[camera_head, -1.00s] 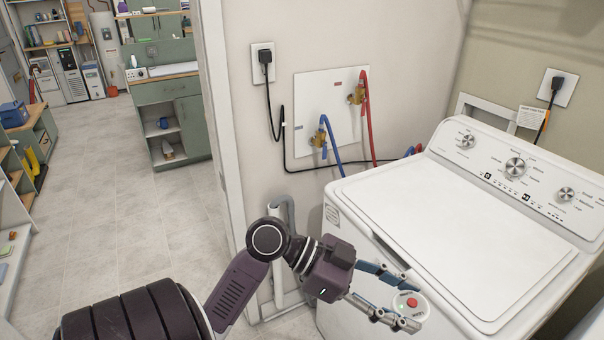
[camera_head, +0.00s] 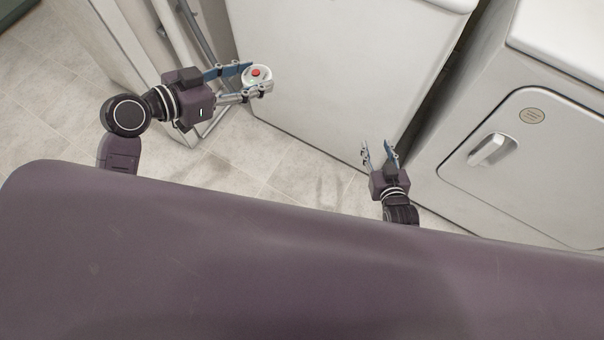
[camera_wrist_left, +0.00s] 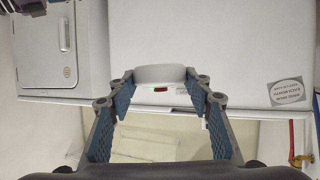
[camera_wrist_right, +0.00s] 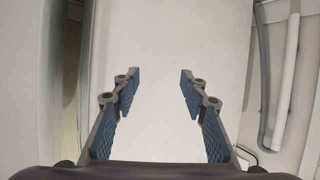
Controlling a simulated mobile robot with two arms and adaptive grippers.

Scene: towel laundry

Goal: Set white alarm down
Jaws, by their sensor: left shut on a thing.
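The white alarm (camera_head: 257,75) is a small round white device with a red button on top. My left gripper (camera_head: 248,82) is shut on it and holds it in the air in front of the white washer's front (camera_head: 330,60). In the left wrist view the alarm (camera_wrist_left: 160,74) sits between the fingertips, with a red patch and a small green light showing. My right gripper (camera_head: 378,153) is open and empty, low in front of the machines. In the right wrist view its fingers (camera_wrist_right: 158,85) are apart with nothing between them.
A white dryer with a square door (camera_head: 530,150) stands to the right of the washer, with a dark gap between. Grey and white pipes (camera_head: 190,30) run down the wall at the left. The tiled floor (camera_head: 285,150) below is clear.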

